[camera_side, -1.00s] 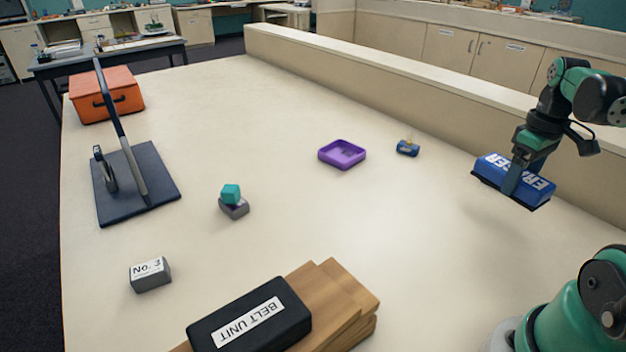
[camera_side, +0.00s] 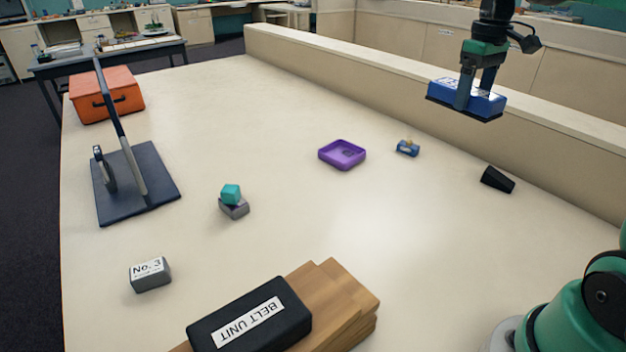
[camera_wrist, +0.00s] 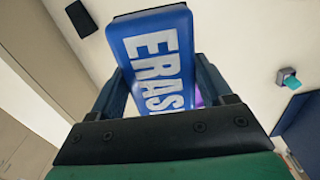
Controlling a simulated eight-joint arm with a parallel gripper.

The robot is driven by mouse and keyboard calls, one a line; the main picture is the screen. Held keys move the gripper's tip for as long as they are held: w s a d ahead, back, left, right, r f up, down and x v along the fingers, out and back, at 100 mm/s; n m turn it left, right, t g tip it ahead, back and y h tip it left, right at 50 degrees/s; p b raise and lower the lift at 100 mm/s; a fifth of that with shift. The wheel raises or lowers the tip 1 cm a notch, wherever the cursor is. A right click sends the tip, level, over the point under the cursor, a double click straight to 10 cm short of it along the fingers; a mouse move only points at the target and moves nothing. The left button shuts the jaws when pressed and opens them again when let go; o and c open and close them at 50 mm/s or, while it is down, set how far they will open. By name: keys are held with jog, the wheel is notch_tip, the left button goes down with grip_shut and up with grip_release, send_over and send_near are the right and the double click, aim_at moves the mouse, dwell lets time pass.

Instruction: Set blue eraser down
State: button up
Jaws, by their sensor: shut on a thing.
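The blue eraser (camera_side: 484,101), with white lettering on top and a dark underside, is held in the air at the upper right of the side view. My gripper (camera_side: 465,92) is shut on it, with a finger on its near side. In the wrist view the eraser (camera_wrist: 154,62) lies between the two fingers of my gripper (camera_wrist: 160,95), its letters partly hidden by the gripper body. The eraser is clear of the tabletop (camera_side: 400,230).
A black block (camera_side: 497,179) lies on the table at the right. A low ledge (camera_side: 400,75) runs behind. Teal and grey blocks (camera_side: 232,203) sit mid-left.

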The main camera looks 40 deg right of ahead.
aim_at(436, 83)
jog(key=shift+n, duration=0.3)
jog(key=w, duration=0.2)
jog(key=w+a, duration=0.1)
jog(key=w, duration=0.1)
jog(key=w+a, duration=0.1)
jog(key=shift+w+a+f, duration=0.25)
jog(key=shift+w+f, duration=0.1)
jog(key=shift+w, duration=0.05)
jog(key=f, duration=2)
jog(key=shift+w+a, duration=0.15)
jog(key=shift+w, duration=0.1)
jog(key=shift+f, duration=0.15)
jog(key=o, duration=1.2)
